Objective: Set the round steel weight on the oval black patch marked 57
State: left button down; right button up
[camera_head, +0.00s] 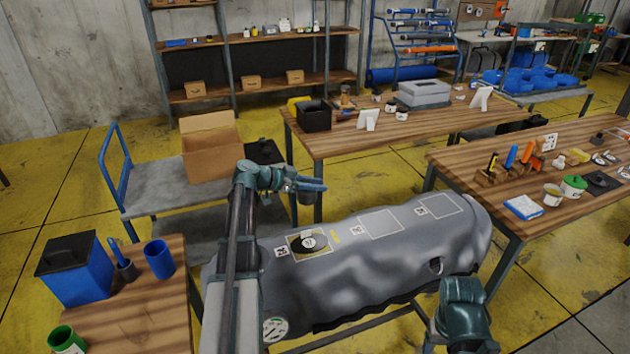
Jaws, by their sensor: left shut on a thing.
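The grey inflatable tube (390,265) lies across a stand in the middle. The oval black patch (298,247) sits in a marked square near the tube's left end, with a white 57 label on it. My left gripper (308,185) is above and behind the patch, clear of the tube. It is shut on a small dark grey thing that appears to be the round steel weight, mostly hidden by the fingers. My right arm shows at the lower right, beside the tube's right end; its fingers cannot be made out.
Two more marked squares (381,223) lie along the tube to the right, clear of objects. A cart with an open cardboard box (211,155) stands behind left. A wooden table (140,325) with a blue bin (75,275) and blue cup (159,259) is at front left. Loaded workbenches stand behind and right.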

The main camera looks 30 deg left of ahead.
pick_arm(q)
jog(key=s+d+f+b, duration=0.1)
jog(key=s+d, duration=0.4)
jog(key=s, duration=0.3)
jog(key=shift+s+d+f, duration=0.2)
jog(key=shift+d+f, duration=0.05)
jog(key=shift+d, duration=0.1)
jog(key=shift+f+b, duration=0.1)
jog(key=shift+b, duration=0.2)
notch_tip(320, 180, down, 7)
jog(key=b, duration=0.6)
jog(key=shift+r+b, duration=0.2)
jog(key=shift+b, duration=0.15)
jog(key=shift+f+b, duration=0.55)
jog(key=shift+f, duration=0.05)
jog(key=c, duration=0.5)
grip_release()
